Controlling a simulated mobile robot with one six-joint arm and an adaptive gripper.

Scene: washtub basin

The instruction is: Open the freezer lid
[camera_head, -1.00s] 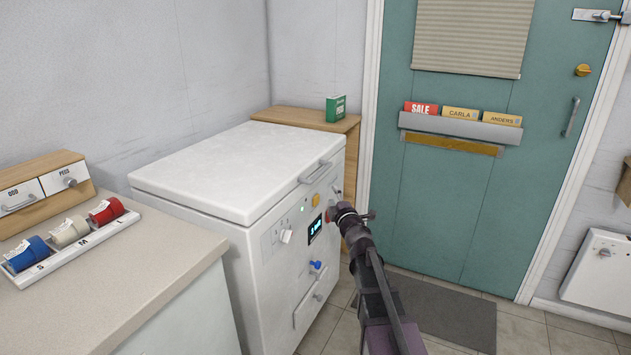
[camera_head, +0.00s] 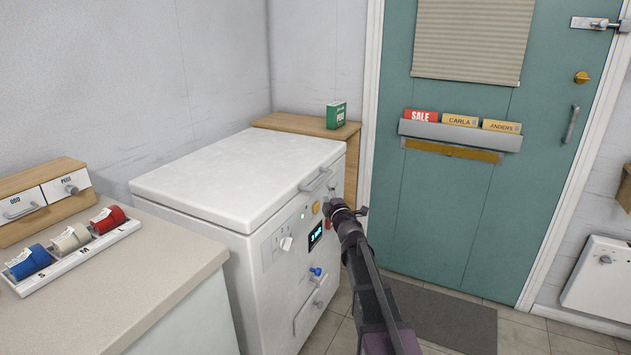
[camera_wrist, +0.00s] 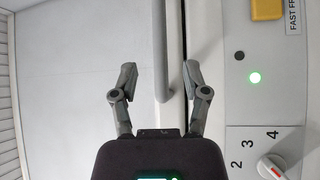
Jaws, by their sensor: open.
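The white chest freezer (camera_head: 262,255) stands between the counter and the door, with its lid (camera_head: 240,175) shut. The lid's bar handle (camera_head: 317,180) is on the front edge; it also shows in the wrist view (camera_wrist: 170,50), running between my fingers. My gripper (camera_head: 345,208) is at the freezer's front, just below and right of the handle in the head view. In the wrist view my gripper (camera_wrist: 158,72) is open, one finger over the lid side and one over the front panel side. I cannot tell whether either finger touches the handle.
The freezer's front has a display (camera_head: 315,236), a white dial (camera_head: 286,243), a blue knob (camera_head: 315,271) and a yellow button (camera_head: 316,207). A counter (camera_head: 130,265) with coloured rolls is at left. A wooden cabinet (camera_head: 290,122) with a green box (camera_head: 336,114) stands behind.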

